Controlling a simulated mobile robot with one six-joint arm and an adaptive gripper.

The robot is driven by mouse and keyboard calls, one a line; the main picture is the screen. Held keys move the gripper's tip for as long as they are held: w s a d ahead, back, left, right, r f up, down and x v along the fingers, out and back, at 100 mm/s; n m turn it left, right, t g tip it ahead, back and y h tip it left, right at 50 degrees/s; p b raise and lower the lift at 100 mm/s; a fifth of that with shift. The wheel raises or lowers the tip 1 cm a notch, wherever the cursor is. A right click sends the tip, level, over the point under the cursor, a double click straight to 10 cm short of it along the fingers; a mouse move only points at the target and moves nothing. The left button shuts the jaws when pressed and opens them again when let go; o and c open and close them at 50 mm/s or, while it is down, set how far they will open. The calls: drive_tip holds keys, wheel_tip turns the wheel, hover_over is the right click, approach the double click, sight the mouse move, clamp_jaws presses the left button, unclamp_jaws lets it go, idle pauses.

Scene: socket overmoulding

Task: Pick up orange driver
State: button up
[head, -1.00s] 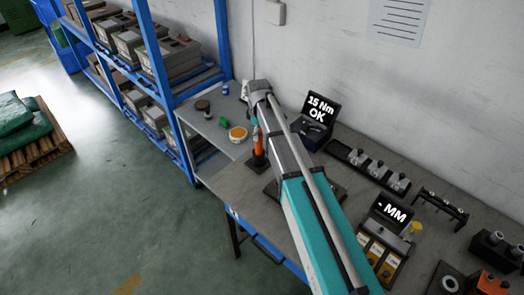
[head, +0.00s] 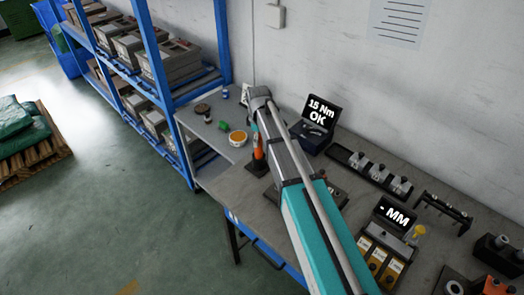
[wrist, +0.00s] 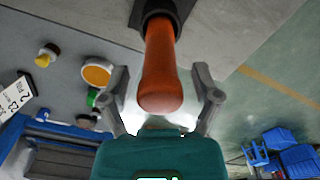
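The orange driver (wrist: 160,75) stands with its orange handle between my gripper's two fingers in the wrist view, its dark lower part at the top of the picture. My gripper (wrist: 159,88) is open, with a finger on each side of the handle and a visible gap on both sides. In the head view the orange driver (head: 259,152) stands upright on the bench beside my arm, which partly covers it. My gripper's fingers cannot be made out there.
An orange-topped round container (head: 237,138), a green piece (head: 224,125) and small parts lie on the bench's left part. A torque display box (head: 316,122) stands behind my arm. Part racks (head: 370,170) and a gauge display (head: 395,217) are to the right. A blue shelf (head: 180,85) rises left.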

clamp_jaws()
drive_tip(key=shift+r, duration=0.1)
idle(0.3)
wheel_tip(320, 180, up, 10)
drive_tip(key=p, duration=1)
idle(0.7)
drive_tip(key=shift+f+b, duration=0.3)
drive_tip(key=shift+f, duration=0.15)
